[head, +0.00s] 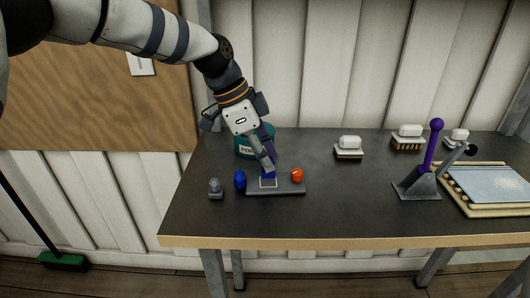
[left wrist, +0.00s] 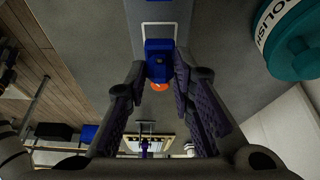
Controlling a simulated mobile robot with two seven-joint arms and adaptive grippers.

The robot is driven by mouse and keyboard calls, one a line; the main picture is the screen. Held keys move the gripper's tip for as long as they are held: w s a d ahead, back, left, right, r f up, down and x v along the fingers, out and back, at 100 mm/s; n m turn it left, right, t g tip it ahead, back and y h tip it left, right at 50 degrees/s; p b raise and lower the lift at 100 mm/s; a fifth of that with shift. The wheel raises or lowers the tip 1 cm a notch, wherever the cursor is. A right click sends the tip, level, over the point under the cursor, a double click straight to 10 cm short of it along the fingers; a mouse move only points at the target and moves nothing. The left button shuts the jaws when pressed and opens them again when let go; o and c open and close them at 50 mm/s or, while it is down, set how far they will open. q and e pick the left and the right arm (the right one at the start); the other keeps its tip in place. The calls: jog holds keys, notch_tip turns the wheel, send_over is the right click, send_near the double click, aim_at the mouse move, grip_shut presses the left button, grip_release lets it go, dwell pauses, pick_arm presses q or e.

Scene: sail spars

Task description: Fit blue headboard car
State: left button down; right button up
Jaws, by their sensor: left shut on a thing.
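My left gripper (head: 267,169) points down over a grey base plate (head: 287,188) and is shut on a small blue car (head: 268,176). In the left wrist view the blue car (left wrist: 158,62) sits between the fingertips, beside a white outline (left wrist: 158,25) on the plate. I cannot tell whether the car touches the plate. An orange ball (head: 297,175) is at the plate's right end. A blue rounded piece (head: 240,181) is at its left end. My right gripper is not in view.
A teal polish tin (head: 243,147) stands close behind the gripper. A grey knobbed piece (head: 215,188) is left of the plate. Brushes (head: 348,148), a purple-handled lever (head: 430,160) and a framed tray (head: 490,186) are to the right. The table front is clear.

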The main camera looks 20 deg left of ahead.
pick_arm(q)
jog(key=shift+f, duration=1)
jog(key=c, duration=1.3)
grip_release()
notch_tip(320, 180, up, 7)
jog(key=shift+r, duration=0.1)
